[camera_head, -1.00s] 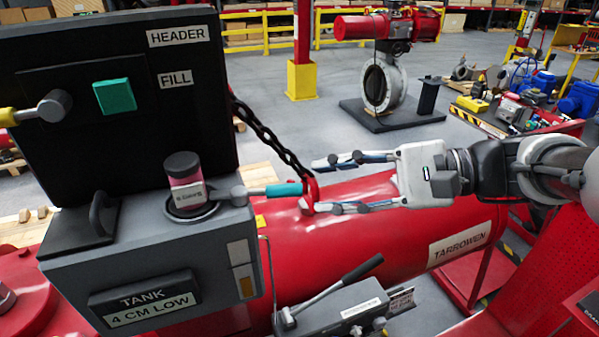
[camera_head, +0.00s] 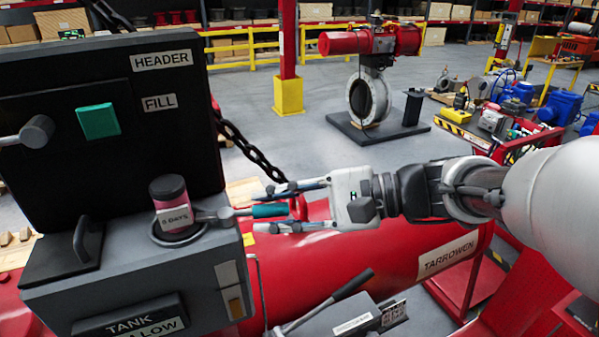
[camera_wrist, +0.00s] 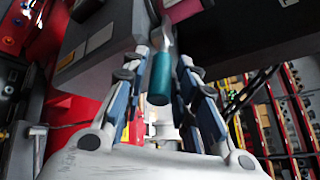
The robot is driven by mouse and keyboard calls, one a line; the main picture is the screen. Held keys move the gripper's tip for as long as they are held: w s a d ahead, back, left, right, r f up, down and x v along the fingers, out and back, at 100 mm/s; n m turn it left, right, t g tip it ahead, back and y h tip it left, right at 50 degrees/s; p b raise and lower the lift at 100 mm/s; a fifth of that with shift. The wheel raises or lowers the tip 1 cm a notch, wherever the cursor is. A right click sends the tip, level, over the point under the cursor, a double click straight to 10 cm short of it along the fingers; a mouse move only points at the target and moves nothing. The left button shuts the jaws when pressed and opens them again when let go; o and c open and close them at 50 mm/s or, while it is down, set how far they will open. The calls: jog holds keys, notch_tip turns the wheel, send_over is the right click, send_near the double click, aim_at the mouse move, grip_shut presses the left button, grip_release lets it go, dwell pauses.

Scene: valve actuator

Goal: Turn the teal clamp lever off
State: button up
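The teal clamp lever (camera_head: 270,210) sticks out to the right from the clamp beside the pink-banded pot (camera_head: 173,205) on the grey box. My gripper (camera_head: 266,209) is open, with one finger above and one below the lever's teal grip in the head view. In the wrist view the teal grip (camera_wrist: 160,78) lies between the fingers of my gripper (camera_wrist: 165,56), pointing toward the palm. Gaps show on both sides, and I see no clear grip on it. The clamp's far end is partly hidden in the wrist view.
A black panel (camera_head: 60,160) with a teal square button (camera_head: 98,121) stands behind the grey box (camera_head: 200,275). A dark chain (camera_head: 245,150) hangs to a red hook close by my fingers. The red tank (camera_head: 385,260) lies below.

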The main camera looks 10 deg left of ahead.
grip_shut()
